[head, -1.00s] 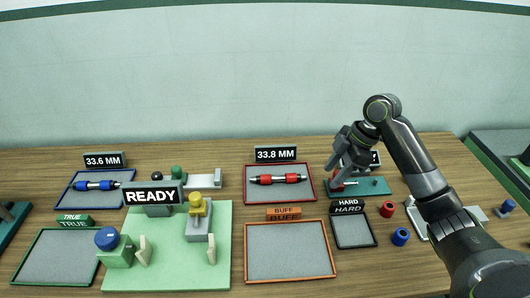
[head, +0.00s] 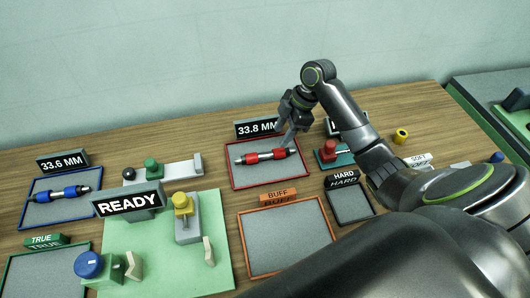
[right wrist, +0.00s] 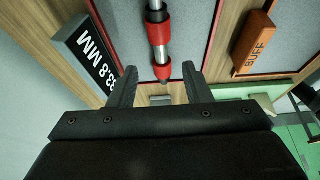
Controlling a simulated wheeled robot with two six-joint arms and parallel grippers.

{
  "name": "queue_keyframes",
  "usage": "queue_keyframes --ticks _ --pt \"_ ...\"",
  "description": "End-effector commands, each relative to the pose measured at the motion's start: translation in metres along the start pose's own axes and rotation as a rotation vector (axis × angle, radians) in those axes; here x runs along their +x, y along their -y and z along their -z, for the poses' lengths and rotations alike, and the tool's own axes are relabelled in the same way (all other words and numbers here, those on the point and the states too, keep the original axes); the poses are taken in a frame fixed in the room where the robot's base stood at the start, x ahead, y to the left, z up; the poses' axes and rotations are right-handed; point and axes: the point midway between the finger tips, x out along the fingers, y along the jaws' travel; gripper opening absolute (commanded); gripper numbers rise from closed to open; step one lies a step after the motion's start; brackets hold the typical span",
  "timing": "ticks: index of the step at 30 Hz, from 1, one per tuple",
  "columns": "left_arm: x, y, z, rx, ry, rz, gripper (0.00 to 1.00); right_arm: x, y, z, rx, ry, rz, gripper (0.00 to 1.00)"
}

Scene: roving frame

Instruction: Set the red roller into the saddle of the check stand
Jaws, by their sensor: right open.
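The red roller (head: 265,156), a metal shaft with red bands and dark ends, lies in the red-rimmed tray under the 33.8 MM sign. It also shows in the right wrist view (right wrist: 158,32). My right gripper (head: 289,140) is open over the roller's right end. In the right wrist view its two fingers (right wrist: 160,74) stand on either side of the roller's near end, with gaps. Which fixture is the check stand is unclear; a grey one with a green knob (head: 180,170) stands behind the READY sign. My left gripper is out of view.
A blue roller (head: 62,193) lies in a blue-rimmed tray at left. A green mat (head: 190,260) holds a yellow-knobbed grey block and a blue knob. An empty orange-rimmed BUFF tray (head: 285,235) and a HARD tray (head: 350,203) lie in front. A teal red-knobbed fixture stands right of the roller.

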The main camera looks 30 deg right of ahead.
Motion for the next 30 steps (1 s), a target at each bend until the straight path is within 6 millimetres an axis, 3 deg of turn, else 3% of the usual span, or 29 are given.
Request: queue_keyframes --ticks 4,12,21,30 --pt "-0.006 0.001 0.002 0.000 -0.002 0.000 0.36 0.025 0.001 0.001 0.002 -0.001 0.003 0.45" --pt "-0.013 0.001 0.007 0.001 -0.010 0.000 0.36 0.044 0.001 0.002 0.001 0.000 0.003 0.45" --pt "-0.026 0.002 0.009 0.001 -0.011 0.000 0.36 0.085 0.002 0.003 0.001 0.001 0.001 0.45" --pt "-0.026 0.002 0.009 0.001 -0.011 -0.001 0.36 0.090 0.002 0.002 -0.001 0.002 0.000 0.43"
